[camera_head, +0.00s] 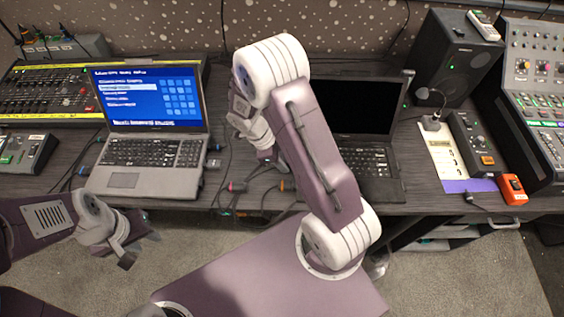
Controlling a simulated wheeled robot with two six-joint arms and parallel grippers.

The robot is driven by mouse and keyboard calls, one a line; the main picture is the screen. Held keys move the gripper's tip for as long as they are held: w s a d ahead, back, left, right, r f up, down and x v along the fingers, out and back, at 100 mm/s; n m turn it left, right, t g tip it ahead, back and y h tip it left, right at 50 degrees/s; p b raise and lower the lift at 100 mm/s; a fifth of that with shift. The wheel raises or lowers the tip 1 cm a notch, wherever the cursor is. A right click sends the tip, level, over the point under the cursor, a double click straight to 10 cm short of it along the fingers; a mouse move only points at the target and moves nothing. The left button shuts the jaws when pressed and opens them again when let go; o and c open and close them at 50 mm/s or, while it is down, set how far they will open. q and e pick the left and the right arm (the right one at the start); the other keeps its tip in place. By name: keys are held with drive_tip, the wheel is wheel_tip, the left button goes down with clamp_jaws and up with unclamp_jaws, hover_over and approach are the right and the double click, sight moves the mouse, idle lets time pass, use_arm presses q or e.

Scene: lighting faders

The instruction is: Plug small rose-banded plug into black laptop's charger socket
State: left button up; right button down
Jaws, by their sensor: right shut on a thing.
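The black laptop (366,108) stands open on the desk with a dark screen. My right arm covers its left part, and its charger socket cannot be seen. My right gripper (268,156) points down over the desk, left of this laptop. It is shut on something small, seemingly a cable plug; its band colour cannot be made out. Several cable ends lie on the desk near it, one with a reddish band (237,186) and one with an orange band (282,185). My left gripper (141,249) is open and empty, in front of the desk edge at the lower left.
A grey laptop (122,182) with a lit blue screen stands to the left. At the right are a speaker (455,58), a control box (474,147), an orange device (512,189) and a fader console (535,90). Loose cables cross the middle desk.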

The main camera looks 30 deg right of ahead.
drive_tip(key=shift+s+d, duration=0.1)
drive_tip(key=shift+s, duration=0.05)
drive_tip(key=c, duration=1.4)
unclamp_jaws()
drive_tip(key=shift+c, duration=0.2)
drive_tip(key=shift+o, duration=1.3)
drive_tip(key=shift+d, duration=0.1)
drive_tip(key=shift+a+r, duration=0.2)
drive_tip(key=shift+r, duration=0.15)
drive_tip(key=p+v, duration=0.1)
drive_tip(key=v, duration=0.7)
drive_tip(key=shift+r, duration=0.25)
